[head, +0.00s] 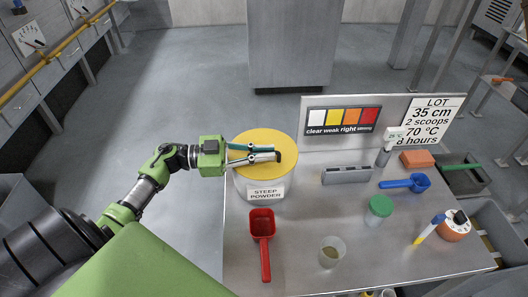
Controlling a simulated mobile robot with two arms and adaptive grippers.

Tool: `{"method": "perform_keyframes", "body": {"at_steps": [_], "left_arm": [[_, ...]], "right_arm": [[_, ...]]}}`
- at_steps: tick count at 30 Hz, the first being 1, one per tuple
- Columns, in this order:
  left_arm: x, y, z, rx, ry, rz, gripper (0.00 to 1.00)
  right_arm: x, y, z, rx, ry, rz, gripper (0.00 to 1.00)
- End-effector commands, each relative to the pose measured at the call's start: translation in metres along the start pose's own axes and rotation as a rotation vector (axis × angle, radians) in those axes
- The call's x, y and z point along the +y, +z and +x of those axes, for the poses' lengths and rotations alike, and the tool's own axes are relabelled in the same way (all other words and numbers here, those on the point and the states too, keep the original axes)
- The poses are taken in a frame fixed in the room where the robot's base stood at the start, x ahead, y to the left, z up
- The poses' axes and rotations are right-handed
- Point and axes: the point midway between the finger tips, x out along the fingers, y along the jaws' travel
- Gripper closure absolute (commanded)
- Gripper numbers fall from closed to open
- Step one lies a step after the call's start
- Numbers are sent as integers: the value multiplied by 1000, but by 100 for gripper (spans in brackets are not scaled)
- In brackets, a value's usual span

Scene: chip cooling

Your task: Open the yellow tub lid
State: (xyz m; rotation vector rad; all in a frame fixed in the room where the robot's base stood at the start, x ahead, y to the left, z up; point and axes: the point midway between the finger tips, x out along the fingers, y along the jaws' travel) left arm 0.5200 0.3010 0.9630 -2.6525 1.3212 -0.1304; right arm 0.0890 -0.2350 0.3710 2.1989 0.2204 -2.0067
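A white tub (241,189) labelled STEEP POWDER stands at the back left of the metal table. Its round yellow lid (263,137) lies flat on top and covers it. My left gripper (276,154) reaches in from the left, over the lid. Its two fingers run close together toward a small dark piece near the lid's middle right. I cannot tell whether this piece is a lid handle or part of the fingertips, or whether the fingers are shut on it. My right gripper is not in view.
A red scoop (262,238) lies in front of the tub, with a clear cup (332,251) to its right. A sign panel (365,137) borders the back.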

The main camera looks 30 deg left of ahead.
Motion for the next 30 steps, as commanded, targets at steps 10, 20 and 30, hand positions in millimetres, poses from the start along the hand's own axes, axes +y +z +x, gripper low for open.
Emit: {"method": "perform_keyframes", "body": {"at_steps": [10,20,30], "left_arm": [[-2,-4,0,-2,1,-16,100],[-19,-33,-1,-5,0,-183,100],[-56,-63,-1,-3,-3,-496,100]], "right_arm": [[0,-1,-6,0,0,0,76],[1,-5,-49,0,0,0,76],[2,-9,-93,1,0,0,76]]}}
